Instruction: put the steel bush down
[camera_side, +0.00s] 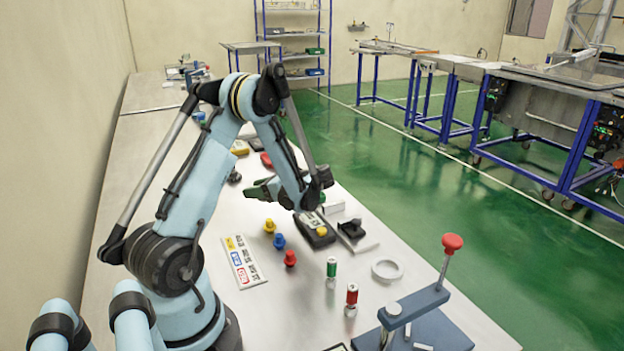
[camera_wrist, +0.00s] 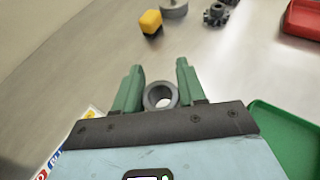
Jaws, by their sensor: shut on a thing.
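The steel bush is a short grey ring. In the wrist view the bush (camera_wrist: 161,97) sits between the green fingers of my gripper (camera_wrist: 159,65), near their base, with its round hole facing the camera. My gripper is shut on it. In the side view my gripper (camera_side: 262,188) is over the far half of the bench, pointing left and down. The bush cannot be made out there. The gap between bush and bench top is hard to judge.
The wrist view shows a yellow block (camera_wrist: 151,21), a dark gear (camera_wrist: 216,14), a red tray (camera_wrist: 302,20) and a green tray (camera_wrist: 282,135). The side view shows coloured plugs (camera_side: 279,241), a label card (camera_side: 243,262), a pale ring (camera_side: 387,270) and a red-knobbed lever press (camera_side: 425,300).

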